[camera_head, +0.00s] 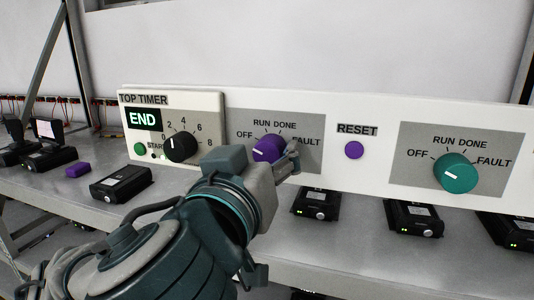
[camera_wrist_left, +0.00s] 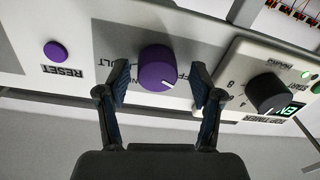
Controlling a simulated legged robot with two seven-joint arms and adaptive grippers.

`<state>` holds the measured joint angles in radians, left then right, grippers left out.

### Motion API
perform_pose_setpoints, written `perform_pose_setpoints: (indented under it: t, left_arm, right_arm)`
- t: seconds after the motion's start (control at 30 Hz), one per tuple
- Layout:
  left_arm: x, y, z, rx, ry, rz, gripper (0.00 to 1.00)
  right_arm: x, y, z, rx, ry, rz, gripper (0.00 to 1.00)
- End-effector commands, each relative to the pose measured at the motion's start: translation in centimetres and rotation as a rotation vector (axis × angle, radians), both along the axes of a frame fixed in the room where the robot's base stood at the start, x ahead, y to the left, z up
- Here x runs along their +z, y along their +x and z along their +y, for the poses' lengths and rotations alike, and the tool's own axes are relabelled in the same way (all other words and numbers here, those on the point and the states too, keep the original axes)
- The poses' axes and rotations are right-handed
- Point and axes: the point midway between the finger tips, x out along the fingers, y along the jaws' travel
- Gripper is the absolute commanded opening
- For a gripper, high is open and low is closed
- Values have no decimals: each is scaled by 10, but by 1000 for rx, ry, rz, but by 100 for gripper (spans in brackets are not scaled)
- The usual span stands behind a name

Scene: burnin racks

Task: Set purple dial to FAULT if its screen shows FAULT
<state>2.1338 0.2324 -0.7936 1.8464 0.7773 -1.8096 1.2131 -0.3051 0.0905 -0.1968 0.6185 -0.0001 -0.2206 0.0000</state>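The purple dial (camera_head: 268,149) is on a grey plate of the white panel, with OFF, RUN, DONE and FAULT marked around it. Its white pointer line is on the left, OFF side, away from FAULT. My left gripper (camera_head: 287,165) is at the dial and partly covers its lower right. In the left wrist view, upside down, the open fingers (camera_wrist_left: 160,82) are on either side of the purple dial (camera_wrist_left: 157,66), with a gap on each side. I cannot make out a FAULT screen for this dial. My right gripper is not in view.
A timer box (camera_head: 210,108) reading END, with a black dial (camera_head: 181,147), is left of the plate. A purple RESET button (camera_head: 354,150) and a teal dial (camera_head: 456,173) are to the right. Black devices (camera_head: 122,184) stand on the grey shelf (camera_head: 60,198).

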Motion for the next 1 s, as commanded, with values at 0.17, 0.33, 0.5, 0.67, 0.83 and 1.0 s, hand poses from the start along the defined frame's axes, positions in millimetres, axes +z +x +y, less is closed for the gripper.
perform_pose_setpoints:
  t: [0.17, 0.33, 0.5, 0.67, 0.83, 1.0]
  left_arm:
    - [-1, 3, -4, 3, 3, 4, 17]
    - [-1, 3, -4, 4, 4, 5, 7]
    - [-2, 3, -5, 1, 10, 3, 7]
    - [-3, 3, -5, 1, 47, -9, 7]
    - [-5, 3, -5, 1, 137, -37, 7]
    - [-6, 3, -5, 1, 272, -79, 7]
  right_arm:
    - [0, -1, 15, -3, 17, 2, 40]
    - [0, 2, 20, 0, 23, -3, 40]
    - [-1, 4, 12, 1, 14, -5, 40]
    - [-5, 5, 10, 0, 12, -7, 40]
    - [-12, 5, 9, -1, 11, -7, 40]
    - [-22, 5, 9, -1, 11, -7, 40]
